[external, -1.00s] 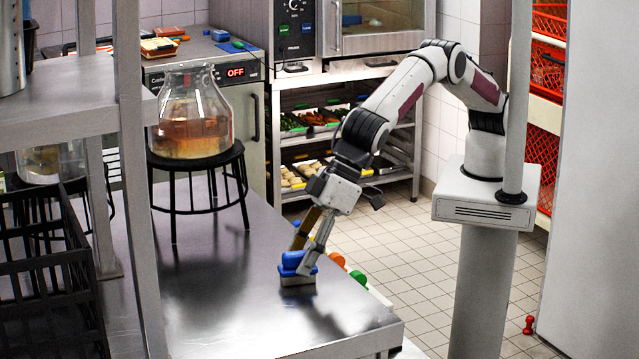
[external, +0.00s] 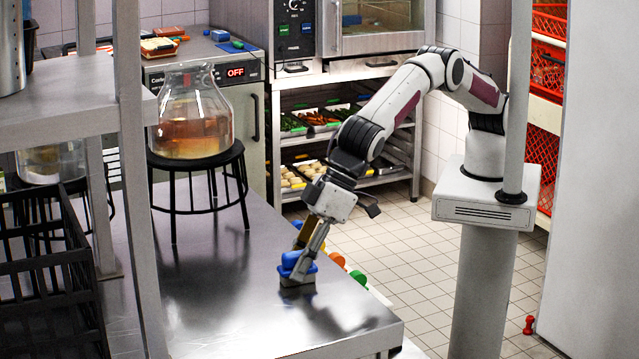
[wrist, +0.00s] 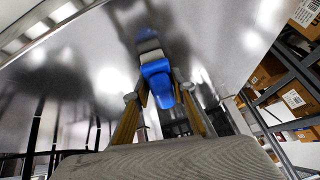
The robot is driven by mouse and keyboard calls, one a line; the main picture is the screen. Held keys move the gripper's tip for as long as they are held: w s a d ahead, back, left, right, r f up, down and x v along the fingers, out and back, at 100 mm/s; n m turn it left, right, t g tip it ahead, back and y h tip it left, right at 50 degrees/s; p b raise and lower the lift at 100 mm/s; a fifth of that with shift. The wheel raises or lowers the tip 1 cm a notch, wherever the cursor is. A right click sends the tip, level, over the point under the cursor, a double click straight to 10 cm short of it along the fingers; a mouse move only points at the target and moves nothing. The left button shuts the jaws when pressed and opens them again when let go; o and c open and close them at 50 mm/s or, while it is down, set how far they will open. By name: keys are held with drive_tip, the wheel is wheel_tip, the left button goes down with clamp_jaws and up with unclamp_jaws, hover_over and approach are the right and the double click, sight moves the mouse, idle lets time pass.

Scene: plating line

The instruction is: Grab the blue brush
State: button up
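The blue brush (external: 298,262) has a rounded blue top and a pale lower part. It stands on the steel table (external: 236,295) near its right edge. It also shows in the wrist view (wrist: 157,80), between my fingers. My gripper (external: 306,256) is down at the brush, with one finger on each side. In the wrist view my gripper (wrist: 158,92) has its fingertips apart, with the blue part between them and narrow gaps visible. The near finger partly covers the brush in the external view, so full contact is not clear.
Orange (external: 358,276), green and white items sit just beyond the table's right edge. A glass jar of amber liquid (external: 192,118) stands on a black stool (external: 195,160) behind left. A black crate (external: 45,280) is at far left. The table's front is clear.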

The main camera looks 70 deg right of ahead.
sight(297, 252)
drive_tip(key=shift+r, duration=0.15)
drive_tip(key=shift+r, duration=4.85)
